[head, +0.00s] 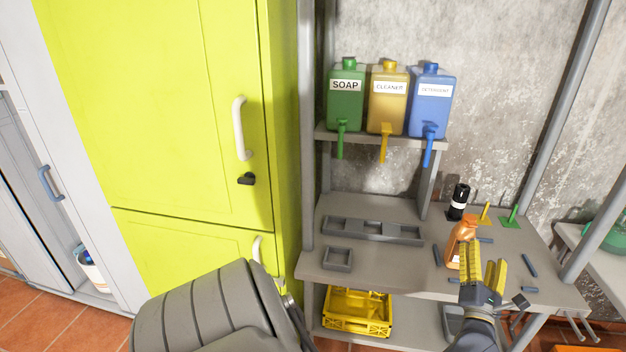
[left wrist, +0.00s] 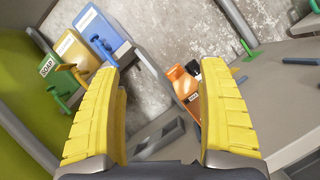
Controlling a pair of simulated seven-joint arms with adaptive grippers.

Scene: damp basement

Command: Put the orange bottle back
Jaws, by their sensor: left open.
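The orange bottle (head: 459,238) stands on the right part of the grey workbench, beside a black bottle with a white band (head: 459,200). My left gripper (head: 484,256) is open and empty, its yellow fingers just in front of the orange bottle in the head view and hiding part of its lower right side. In the left wrist view the orange bottle (left wrist: 181,84) shows beyond the open fingers (left wrist: 160,75), closer to the right one, which partly covers it. I cannot tell whether a finger touches it. My right gripper is not in view.
Green soap (head: 345,100), yellow cleaner (head: 386,104) and blue detergent (head: 430,105) dispensers stand on a raised shelf. A grey divided tray (head: 372,240) and short blue-grey strips (head: 530,265) are on the bench. A yellow crate (head: 357,325) sits below. A lime cabinet (head: 180,120) stands left.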

